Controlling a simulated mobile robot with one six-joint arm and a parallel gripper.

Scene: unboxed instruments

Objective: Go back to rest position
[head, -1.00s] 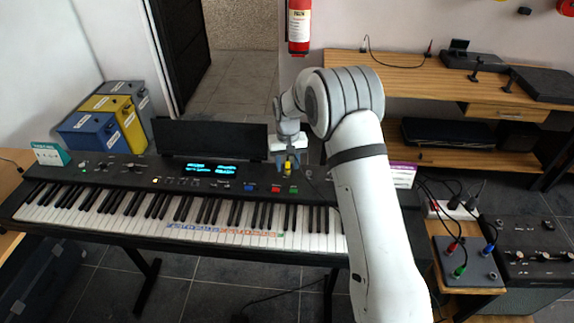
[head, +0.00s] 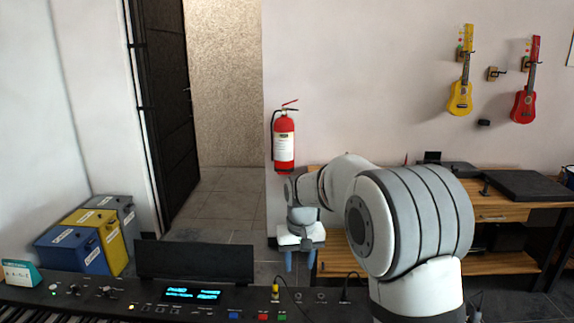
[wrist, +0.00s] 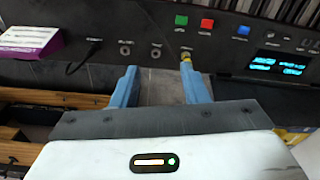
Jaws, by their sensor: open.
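My gripper (head: 301,260) hangs above the back right edge of the keyboard (head: 105,298), its two blue fingers pointing down. In the wrist view my gripper (wrist: 158,82) is open, with nothing between its fingers. A yellow plug (head: 276,291) with a dark cable sits at a jack on the keyboard's panel, left of the gripper. It also shows in the wrist view (wrist: 186,56), close by one fingertip but apparently beyond it. Bare jacks and another plugged cable lie along the same panel.
Blue, yellow and grey boxes (head: 75,250) stand at left. A black music stand (head: 195,262) rises behind the keyboard panel. A wooden bench (head: 500,214) with black gear is at right. A red fire extinguisher (head: 284,140) and small guitars hang on the wall. Air above the keyboard is clear.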

